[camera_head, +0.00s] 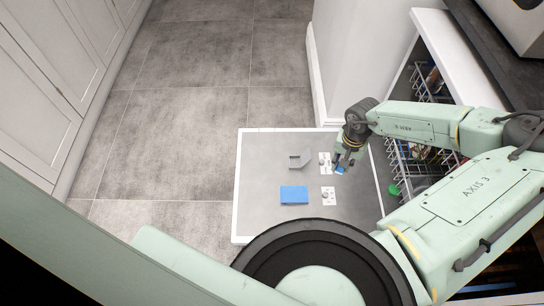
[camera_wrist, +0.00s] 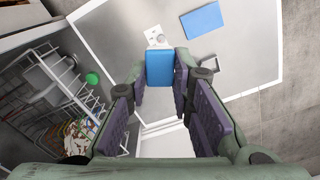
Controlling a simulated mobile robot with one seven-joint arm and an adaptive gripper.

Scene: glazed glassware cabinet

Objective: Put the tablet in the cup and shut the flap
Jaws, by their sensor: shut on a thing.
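The blue tablet (camera_head: 340,170) is held between the fingertips of my gripper (camera_head: 343,160). In the wrist view, the tablet (camera_wrist: 160,68) sits between the two purple-padded fingers. My gripper is shut on it and hangs over the right part of the open dishwasher door (camera_head: 258,180). A white fitting (camera_head: 325,163) lies just left of my gripper, apparently around the cup; the cup's inside cannot be made out. A grey notched piece (camera_head: 301,160), apparently the open flap, lies left of that fitting. I cannot tell whether the tablet touches the door.
A second white fitting (camera_head: 328,196) with a round cap lies nearer me on the door. A larger blue rectangle (camera_head: 293,195) lies left of it. The dishwasher's wire rack (camera_head: 408,165) with dishes and a green item (camera_head: 393,190) is to the right. Tiled floor (camera_head: 190,130) is clear.

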